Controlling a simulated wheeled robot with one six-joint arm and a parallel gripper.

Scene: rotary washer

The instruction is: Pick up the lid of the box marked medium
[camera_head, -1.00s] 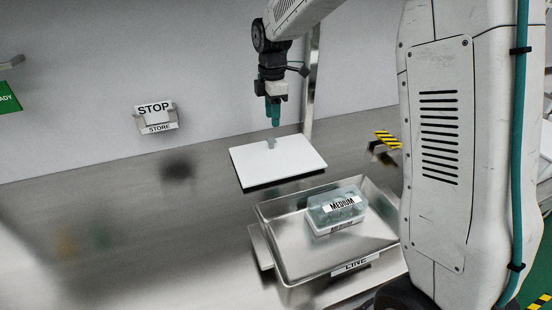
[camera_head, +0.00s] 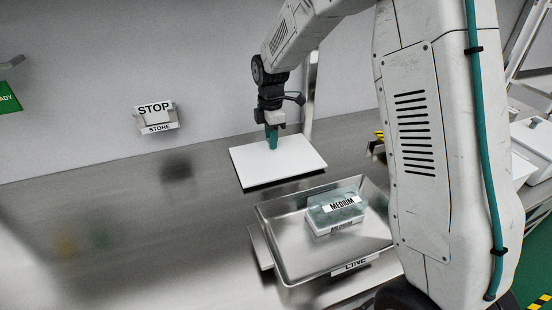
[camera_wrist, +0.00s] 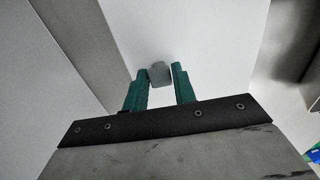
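The clear teal box marked MEDIUM (camera_head: 337,207) sits in a metal tray (camera_head: 283,268) and carries a second MEDIUM label lower down. A flat white lid-like panel (camera_head: 262,162) lies behind the tray on the steel bench. It fills much of the wrist view (camera_wrist: 215,30) and has a small grey knob (camera_wrist: 159,74). My gripper (camera_head: 271,146) points down at the panel, with its teal fingers at the knob. In the wrist view, my gripper (camera_wrist: 160,76) has one finger on each side of the knob. The fingers look apart, and firm contact is not clear. The knob is hidden in the head view.
A STOP / STORE sign (camera_head: 156,117) stands at the back wall. The steel bench (camera_head: 150,220) is clear to the left. A metal post (camera_head: 309,95) rises behind the panel. The tray's front carries a partly readable label (camera_head: 356,265).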

